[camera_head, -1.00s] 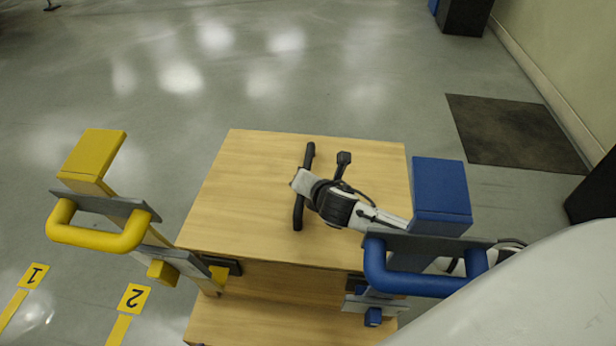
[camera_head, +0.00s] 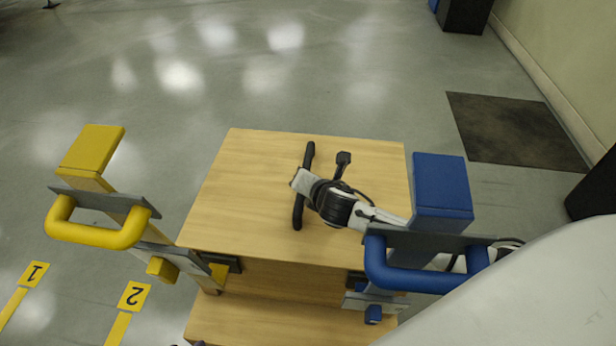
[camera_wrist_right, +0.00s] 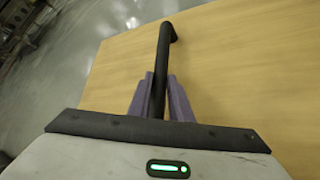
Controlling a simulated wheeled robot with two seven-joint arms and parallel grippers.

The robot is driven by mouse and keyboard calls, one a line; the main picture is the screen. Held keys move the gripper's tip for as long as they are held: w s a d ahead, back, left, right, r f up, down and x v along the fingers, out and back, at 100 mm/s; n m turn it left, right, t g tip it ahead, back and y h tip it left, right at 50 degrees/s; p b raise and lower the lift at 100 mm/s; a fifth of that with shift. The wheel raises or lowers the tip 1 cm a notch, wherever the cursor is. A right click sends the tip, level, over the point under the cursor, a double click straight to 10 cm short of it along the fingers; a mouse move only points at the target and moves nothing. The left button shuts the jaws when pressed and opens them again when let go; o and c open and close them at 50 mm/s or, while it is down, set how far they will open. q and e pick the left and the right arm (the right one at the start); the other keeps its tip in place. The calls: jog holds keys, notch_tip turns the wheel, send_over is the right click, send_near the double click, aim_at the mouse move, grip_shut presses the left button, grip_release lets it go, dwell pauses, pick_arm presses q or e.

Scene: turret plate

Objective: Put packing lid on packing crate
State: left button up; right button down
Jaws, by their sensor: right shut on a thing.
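The packing lid (camera_head: 240,190) is a flat light-wood panel with a black bar handle (camera_head: 298,215) across its middle, seen in the head view. My right gripper (camera_wrist_right: 160,95) is shut on this handle, with its purple fingers on both sides of the bar in the right wrist view. In the head view, my right arm reaches to the handle from the right. Wooden crate parts (camera_head: 290,284) show below the lid's near edge. The lid covers the space behind them, and I cannot tell whether it touches the crate.
A yellow post with a looped handle (camera_head: 95,236) stands at the left near corner, and a blue one (camera_head: 425,281) at the right. Yellow floor labels (camera_head: 134,296) lie at lower left. A dark mat (camera_head: 515,130) lies at right.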

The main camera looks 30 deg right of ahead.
jog(key=c, duration=1.5)
grip_release()
jog(key=shift+w+r, duration=0.15)
jog(key=shift+r, duration=0.25)
jog(key=shift+c, duration=0.2)
jog(key=shift+s+f, duration=0.3)
jog(key=shift+f, duration=0.35)
jog(key=shift+s+a+r+p, duration=0.25)
jog(key=shift+s+r+p, duration=0.5)
jog(key=shift+r, duration=0.15)
jog(key=shift+p+v, duration=0.45)
jog(key=shift+v, duration=0.55)
pick_arm(q)
jog(key=shift+s+a+r+n+t+y+p, duration=0.25)
jog(key=shift+a+r+p, duration=0.15)
jog(key=shift+a+p, duration=0.25)
jog(key=shift+s+a+r+n+t+y+p, duration=0.1)
jog(key=shift+a+r+n+t+y+p, duration=0.2)
jog(key=shift+a+p, duration=0.3)
pick_arm(e)
jog(key=v, duration=0.6)
jog(key=shift+r, duration=0.2)
